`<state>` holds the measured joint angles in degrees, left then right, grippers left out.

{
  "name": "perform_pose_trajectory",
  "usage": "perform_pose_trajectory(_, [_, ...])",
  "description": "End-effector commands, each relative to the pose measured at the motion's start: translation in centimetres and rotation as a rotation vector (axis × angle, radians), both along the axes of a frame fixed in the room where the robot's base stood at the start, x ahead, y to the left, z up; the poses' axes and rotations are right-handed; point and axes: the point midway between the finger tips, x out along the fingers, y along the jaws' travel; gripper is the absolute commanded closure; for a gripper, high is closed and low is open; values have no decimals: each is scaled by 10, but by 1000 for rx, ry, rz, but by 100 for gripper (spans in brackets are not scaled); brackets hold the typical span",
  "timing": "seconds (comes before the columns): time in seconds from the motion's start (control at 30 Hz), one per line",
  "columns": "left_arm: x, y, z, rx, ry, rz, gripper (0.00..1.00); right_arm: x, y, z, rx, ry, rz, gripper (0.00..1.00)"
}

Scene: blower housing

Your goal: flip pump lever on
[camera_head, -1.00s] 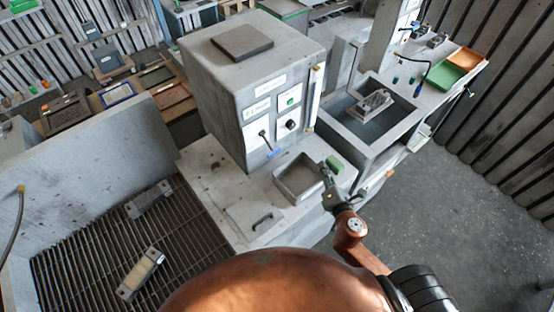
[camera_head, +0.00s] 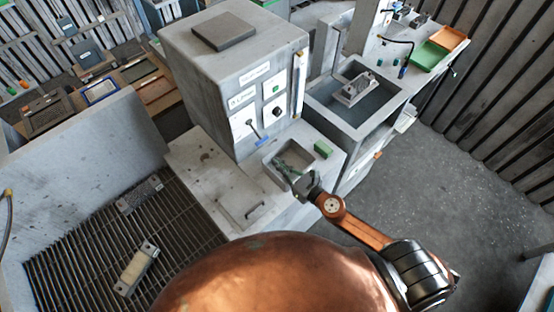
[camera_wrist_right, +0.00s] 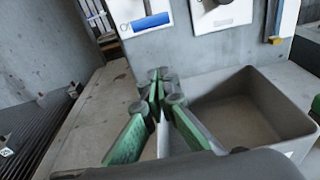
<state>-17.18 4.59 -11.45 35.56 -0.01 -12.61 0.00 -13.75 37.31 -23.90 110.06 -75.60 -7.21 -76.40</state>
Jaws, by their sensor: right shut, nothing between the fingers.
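The pump lever (camera_head: 253,128) is a thin dark stick on a white panel, low on the front of the grey cabinet (camera_head: 205,85). A blue label (camera_head: 263,140) sits just below it. In the right wrist view the blue label (camera_wrist_right: 150,22) and the lever's lower end (camera_wrist_right: 147,6) show at the top edge. My right gripper (camera_head: 281,166) is over the grey open bin, in front of and below the panel, apart from the lever. In the wrist view its green-sided fingers (camera_wrist_right: 160,85) are together and empty. My left gripper is not in view.
The open bin (camera_wrist_right: 298,118) stands right under my right gripper. A dark knob (camera_head: 277,111) and a green button (camera_head: 275,86) are beside the lever. A green block (camera_head: 323,149) lies right of the bin. A sink (camera_head: 327,107) holds a metal part. A slatted grate (camera_head: 90,240) lies left.

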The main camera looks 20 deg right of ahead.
Motion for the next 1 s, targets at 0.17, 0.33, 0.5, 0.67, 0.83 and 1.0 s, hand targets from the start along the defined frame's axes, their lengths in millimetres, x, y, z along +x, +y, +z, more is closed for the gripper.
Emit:
perform_pose_trajectory(0.17, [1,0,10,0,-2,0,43,36,13,-1,4,-3,0,100])
perform_pose_trajectory(0.33, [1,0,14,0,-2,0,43,68,25,-8,3,-1,0,100])
perform_pose_trajectory(0.5, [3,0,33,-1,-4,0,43,69,25,13,1,0,0,100])
perform_pose_trajectory(0.67, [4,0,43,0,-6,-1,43,66,25,25,1,0,1,100])
perform_pose_trajectory(0.83, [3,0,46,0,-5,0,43,65,24,29,2,1,0,100])
perform_pose_trajectory(1.0, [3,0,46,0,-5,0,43,65,24,29,2,1,0,100])
